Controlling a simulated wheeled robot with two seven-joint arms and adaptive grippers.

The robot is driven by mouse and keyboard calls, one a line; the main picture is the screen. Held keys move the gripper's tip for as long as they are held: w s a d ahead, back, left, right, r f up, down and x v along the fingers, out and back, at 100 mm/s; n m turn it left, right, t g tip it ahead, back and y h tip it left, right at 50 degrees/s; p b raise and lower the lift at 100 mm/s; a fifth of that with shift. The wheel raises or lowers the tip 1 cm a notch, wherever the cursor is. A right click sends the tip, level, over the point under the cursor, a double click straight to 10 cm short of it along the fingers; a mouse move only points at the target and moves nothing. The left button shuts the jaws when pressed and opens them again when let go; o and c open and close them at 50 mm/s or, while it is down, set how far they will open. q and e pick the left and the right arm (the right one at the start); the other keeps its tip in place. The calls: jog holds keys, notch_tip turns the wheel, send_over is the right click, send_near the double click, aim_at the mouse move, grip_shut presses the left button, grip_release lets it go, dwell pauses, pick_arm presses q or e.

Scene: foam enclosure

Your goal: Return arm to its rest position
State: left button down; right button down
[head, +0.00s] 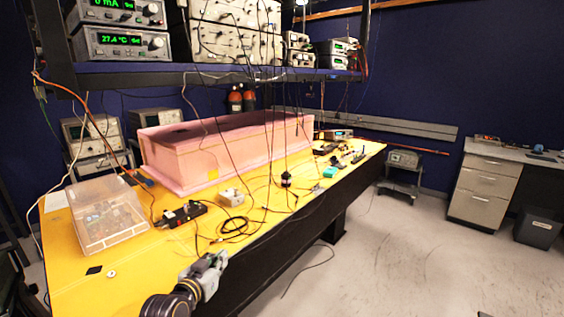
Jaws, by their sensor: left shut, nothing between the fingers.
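My left gripper (213,266) shows at the lower middle of the head view, just in front of the near edge of the yellow table (70,255). It is shut and empty, and I see it touching nothing. My left arm comes in from the bottom of the picture, and only its dark wrist part shows. My right gripper is not in view. The pink foam enclosure (225,160) stands on the table behind the gripper, well apart from it.
A clear plastic box (107,215) stands at the table's left. A black device (182,214), a small white box (231,197) and loose black cables (237,228) lie near the gripper. Wires hang from the instrument shelf (190,75). The floor (390,250) at right is mostly clear.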

pick_arm(q)
jog(key=s+a+f+n+g+y, duration=0.15)
jog(key=s+f+g, duration=0.35)
jog(key=s+f, duration=0.65)
jog(key=s+a+f+m+g+y, duration=0.2)
jog(key=s+f+g, duration=0.45)
jog(key=s, duration=1.05)
notch_tip(320, 180, down, 33)
jog(key=s+a+n, duration=0.1)
jog(key=s, duration=0.2)
jog(key=s+a+f, duration=0.2)
jog(key=s+f, duration=0.8)
jog(key=s+a+f+g, duration=0.1)
jog(key=s+a+f, duration=0.1)
jog(key=s+f, duration=0.8)
jog(key=shift+s+a, duration=0.35)
jog(key=shift+s, duration=0.4)
